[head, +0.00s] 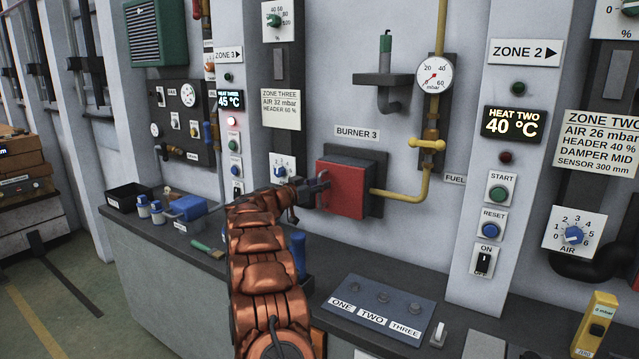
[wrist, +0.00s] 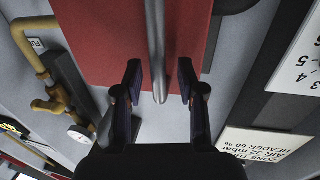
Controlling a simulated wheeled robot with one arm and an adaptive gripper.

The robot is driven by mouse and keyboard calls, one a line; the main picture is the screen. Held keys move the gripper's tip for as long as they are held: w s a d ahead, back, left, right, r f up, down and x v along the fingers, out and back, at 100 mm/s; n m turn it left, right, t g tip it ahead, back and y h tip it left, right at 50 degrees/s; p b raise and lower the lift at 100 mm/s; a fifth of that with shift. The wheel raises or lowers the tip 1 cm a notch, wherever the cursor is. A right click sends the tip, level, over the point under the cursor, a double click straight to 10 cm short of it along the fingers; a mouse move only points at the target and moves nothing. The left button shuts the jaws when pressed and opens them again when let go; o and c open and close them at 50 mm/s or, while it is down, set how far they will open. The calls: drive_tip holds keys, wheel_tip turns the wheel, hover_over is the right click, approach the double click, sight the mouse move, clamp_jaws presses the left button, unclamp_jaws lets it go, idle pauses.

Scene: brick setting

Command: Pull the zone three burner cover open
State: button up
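The zone three burner cover (head: 345,192) is a red box front under the BURNER 3 label (head: 357,134), and it looks shut against its dark housing (head: 376,180). In the wrist view the red cover (wrist: 100,45) fills the upper middle. A grey bar handle (wrist: 155,35) runs down it and ends between my fingers. My gripper (wrist: 160,72) is open, one finger on each side of the bar, with a gap on both sides. In the head view my gripper (head: 316,188) is at the cover's left side and hides part of it, including most of the handle.
A yellow fuel pipe (head: 405,191) with a valve (head: 427,143) and a gauge (head: 434,74) runs right of the cover. A knob panel (head: 283,169) is close on the left. Below, the bench holds a ONE TWO THREE switch panel (head: 376,312) and a blue bottle (head: 298,254).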

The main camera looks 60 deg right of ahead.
drive_tip(key=shift+d, duration=0.15)
clamp_jaws()
idle(0.4)
